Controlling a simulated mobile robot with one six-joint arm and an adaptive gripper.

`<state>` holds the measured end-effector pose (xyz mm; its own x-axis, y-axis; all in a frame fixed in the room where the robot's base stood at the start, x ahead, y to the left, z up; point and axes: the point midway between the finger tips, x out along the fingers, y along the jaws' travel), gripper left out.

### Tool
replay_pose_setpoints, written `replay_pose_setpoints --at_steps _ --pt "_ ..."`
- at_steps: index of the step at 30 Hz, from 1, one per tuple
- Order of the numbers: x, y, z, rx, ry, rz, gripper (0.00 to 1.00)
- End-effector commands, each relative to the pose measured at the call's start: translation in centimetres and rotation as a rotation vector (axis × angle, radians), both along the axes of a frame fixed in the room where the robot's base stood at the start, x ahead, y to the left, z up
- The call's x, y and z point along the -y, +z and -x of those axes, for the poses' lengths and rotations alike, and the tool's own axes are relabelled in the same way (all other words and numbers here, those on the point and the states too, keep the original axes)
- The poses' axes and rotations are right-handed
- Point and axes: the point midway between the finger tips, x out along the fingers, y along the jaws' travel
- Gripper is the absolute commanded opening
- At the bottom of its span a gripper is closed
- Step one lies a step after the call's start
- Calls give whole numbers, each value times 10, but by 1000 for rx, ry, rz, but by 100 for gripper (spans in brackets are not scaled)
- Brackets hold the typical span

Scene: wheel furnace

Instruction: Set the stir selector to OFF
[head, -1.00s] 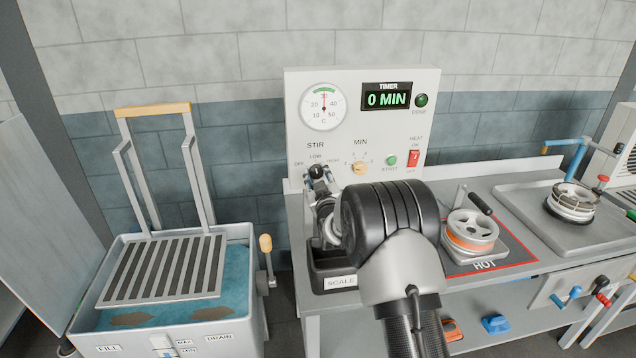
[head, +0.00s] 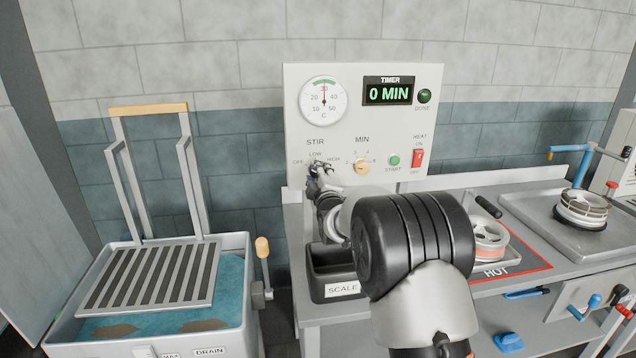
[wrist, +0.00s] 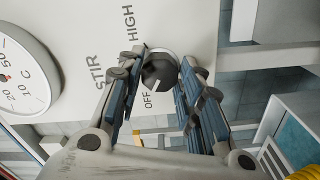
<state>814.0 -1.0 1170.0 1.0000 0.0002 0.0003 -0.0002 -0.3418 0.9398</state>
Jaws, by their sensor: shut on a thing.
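The stir selector (wrist: 158,73) is a dark round knob on the white control panel (head: 450,130). In the wrist view its pale pointer mark is on the side facing the OFF label (wrist: 148,100). The HIGH label (wrist: 129,22) is beyond the left finger, and LOW is hidden there. My gripper (wrist: 163,60) has one finger on each side of the knob and is shut on it. In the head view my gripper (head: 319,168) is at the panel under the STIR label (head: 315,142) and covers most of the knob.
The MIN dial (head: 362,167), START button (head: 394,160) and red HEAT switch (head: 418,158) are right of the selector. The black scale tray (head: 322,272) is below. A wheel (head: 487,240) stands on the HOT plate. The water tank (head: 228,318) is at left.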

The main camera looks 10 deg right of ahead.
Motion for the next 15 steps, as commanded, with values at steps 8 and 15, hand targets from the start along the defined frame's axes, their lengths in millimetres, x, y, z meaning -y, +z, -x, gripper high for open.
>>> replay_pose_setpoints --at_steps 8,15 --pt "1 -2 0 -3 -1 100 10" --pt "1 -1 0 -2 0 130 10"
